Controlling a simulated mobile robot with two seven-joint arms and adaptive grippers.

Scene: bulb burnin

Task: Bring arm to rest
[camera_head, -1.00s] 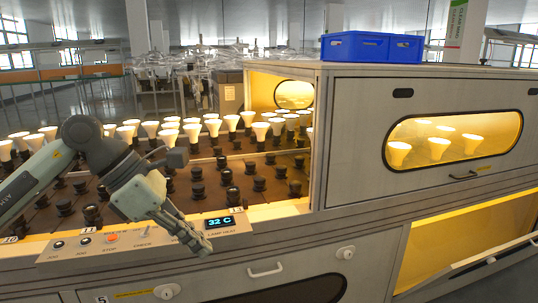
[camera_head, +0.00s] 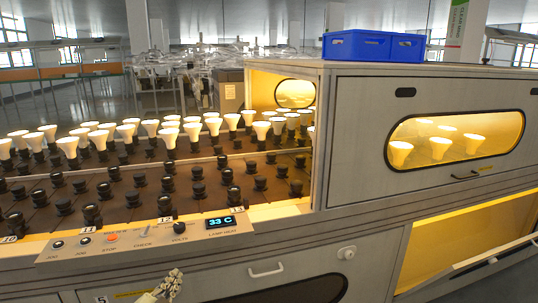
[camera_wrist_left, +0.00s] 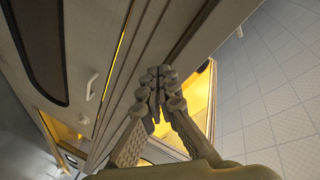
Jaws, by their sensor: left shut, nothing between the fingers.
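My left gripper (camera_head: 172,284) shows only by its fingers at the bottom edge of the head view, low in front of the machine's drawer front. In the left wrist view its two fingers (camera_wrist_left: 161,88) meet at the tips, shut and empty. The left arm itself is out of the head view. My right gripper is in neither view.
The burn-in machine holds rows of lit bulbs (camera_head: 151,128) and empty black sockets (camera_head: 92,214). A control panel (camera_head: 150,238) with a display reading 33 C (camera_head: 221,221) runs along its front. A blue crate (camera_head: 372,46) stands on the cabinet (camera_head: 420,185). Tiled floor (camera_wrist_left: 275,95) is clear.

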